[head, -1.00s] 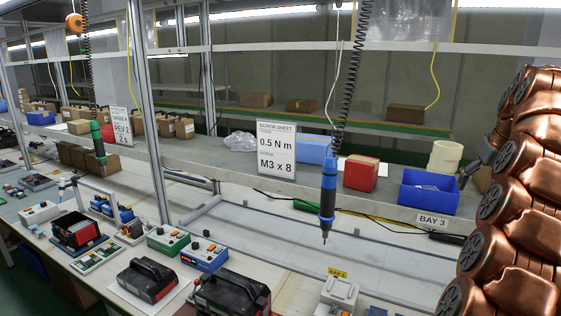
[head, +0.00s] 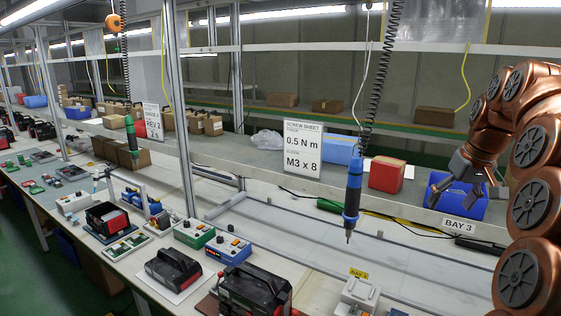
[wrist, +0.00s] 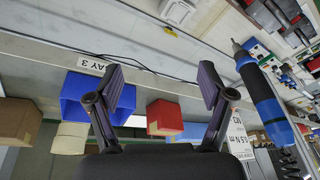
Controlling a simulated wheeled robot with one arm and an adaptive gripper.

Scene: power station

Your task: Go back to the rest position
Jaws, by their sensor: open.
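My gripper (head: 469,184) is at the right in the head view, at the end of my copper arm. It appears in front of the blue bin on the shelf. In the wrist view my gripper (wrist: 162,88) shows its two dark fingers spread wide apart, with nothing between them. The blue bin (wrist: 72,105) and the red box (wrist: 164,117) lie beyond the fingers there. I cannot tell how far the gripper is from the bin.
A blue screwdriver (head: 352,190) hangs on a coiled cord left of my gripper; it also shows in the wrist view (wrist: 262,95). The red box (head: 386,174) and a sign (head: 303,149) stand on the shelf. Black devices (head: 173,270) stand on the bench below.

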